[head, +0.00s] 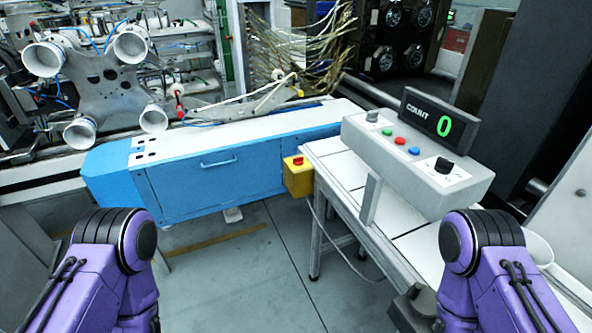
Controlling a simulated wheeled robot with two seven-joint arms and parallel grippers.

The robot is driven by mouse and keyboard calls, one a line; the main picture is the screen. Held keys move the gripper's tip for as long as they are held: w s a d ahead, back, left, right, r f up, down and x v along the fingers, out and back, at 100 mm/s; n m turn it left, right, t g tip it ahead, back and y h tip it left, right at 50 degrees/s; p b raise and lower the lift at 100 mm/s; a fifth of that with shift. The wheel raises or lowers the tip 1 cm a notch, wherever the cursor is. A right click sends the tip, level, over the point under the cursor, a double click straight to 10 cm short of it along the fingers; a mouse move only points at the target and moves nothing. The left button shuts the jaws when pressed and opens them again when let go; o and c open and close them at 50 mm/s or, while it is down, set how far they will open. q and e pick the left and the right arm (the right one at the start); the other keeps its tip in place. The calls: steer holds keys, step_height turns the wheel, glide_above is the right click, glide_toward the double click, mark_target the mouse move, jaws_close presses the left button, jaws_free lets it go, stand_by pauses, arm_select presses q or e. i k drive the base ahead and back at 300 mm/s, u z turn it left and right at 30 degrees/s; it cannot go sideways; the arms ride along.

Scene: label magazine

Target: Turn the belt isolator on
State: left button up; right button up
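A grey control box (400,152) stands on the white-topped table at the right. At its right end is a large black rotary knob (444,165) on a white label plate. At its left end is a smaller dark knob (372,116) on another white plate. The lettering is too small to read, so I cannot tell which knob is the belt isolator or how it is set. Between them are green, red and blue buttons. My two purple arms show at the lower left and lower right, apart from the box. Neither gripper can be seen.
A display (437,121) behind the box reads COUNT 0. A yellow box with a red button (298,174) is at the table's left end. A blue machine cabinet (215,178) stands at the left. The floor (270,270) between my arms is mostly clear.

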mark_target(298, 161)
steer(key=z, duration=0.05)
steer(key=k, duration=0.45)
steer(key=u, duration=1.2)
steer(key=i, duration=1.45)
steer(key=z, duration=0.95)
